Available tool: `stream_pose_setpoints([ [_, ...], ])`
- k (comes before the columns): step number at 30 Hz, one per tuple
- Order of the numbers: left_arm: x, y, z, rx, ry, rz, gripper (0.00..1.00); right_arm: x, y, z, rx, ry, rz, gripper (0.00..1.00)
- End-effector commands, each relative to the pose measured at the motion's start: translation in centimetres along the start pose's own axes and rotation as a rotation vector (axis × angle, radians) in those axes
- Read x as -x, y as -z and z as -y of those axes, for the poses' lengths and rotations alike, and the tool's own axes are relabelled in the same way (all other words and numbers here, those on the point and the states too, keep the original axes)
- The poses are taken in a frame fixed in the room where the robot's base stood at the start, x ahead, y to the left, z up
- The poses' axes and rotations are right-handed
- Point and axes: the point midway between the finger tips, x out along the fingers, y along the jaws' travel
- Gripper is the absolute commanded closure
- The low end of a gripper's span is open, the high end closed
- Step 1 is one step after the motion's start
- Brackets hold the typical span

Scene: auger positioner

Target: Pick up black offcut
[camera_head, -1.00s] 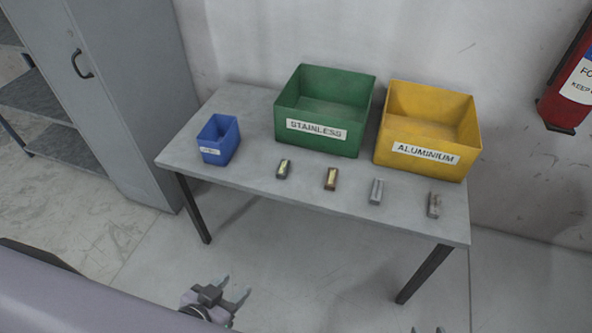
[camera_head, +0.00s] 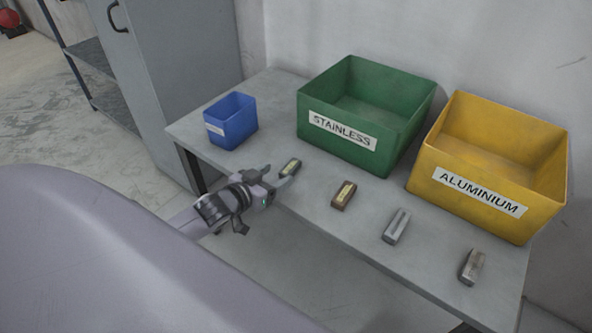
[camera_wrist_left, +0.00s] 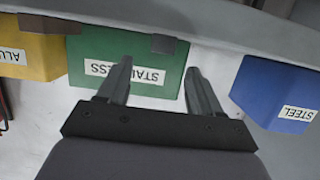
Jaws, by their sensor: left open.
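Whether a fingertip touches the offcut I cannot tell. My right gripper is not in view.
A brown offcut (camera_head: 344,194) and two grey ones (camera_head: 396,226) (camera_head: 472,266) lie in a row to the right on the table (camera_head: 320,215). Behind stand the green STAINLESS bin (camera_head: 392,152), the yellow ALUMINIUM bin (camera_head: 450,205) and the small blue STEEL bin (camera_head: 238,127).

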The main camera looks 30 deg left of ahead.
Motion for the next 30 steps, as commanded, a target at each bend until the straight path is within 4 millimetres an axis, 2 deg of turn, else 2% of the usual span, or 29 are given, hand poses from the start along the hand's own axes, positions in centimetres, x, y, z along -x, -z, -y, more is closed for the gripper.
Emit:
stream_pose_setpoints([
  [8, -2.2, -0.1, 0.1, -0.001, 0.001, 0.000, 0.35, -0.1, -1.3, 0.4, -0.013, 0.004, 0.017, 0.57],
  [18, -6.0, -0.2, 0.2, -0.001, -0.001, -0.001, 0.35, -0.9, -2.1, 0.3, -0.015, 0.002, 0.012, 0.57],
  [28, -6.4, -0.2, 0.2, -0.001, -0.001, 0.001, 0.35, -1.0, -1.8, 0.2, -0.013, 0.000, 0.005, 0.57],
  [29, -6.4, -0.2, 0.2, -0.001, -0.001, 0.001, 0.38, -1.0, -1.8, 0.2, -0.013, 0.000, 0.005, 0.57],
  [30, -6.4, -0.2, 0.2, -0.001, -0.001, 0.001, 0.51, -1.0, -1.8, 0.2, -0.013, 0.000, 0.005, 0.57],
])
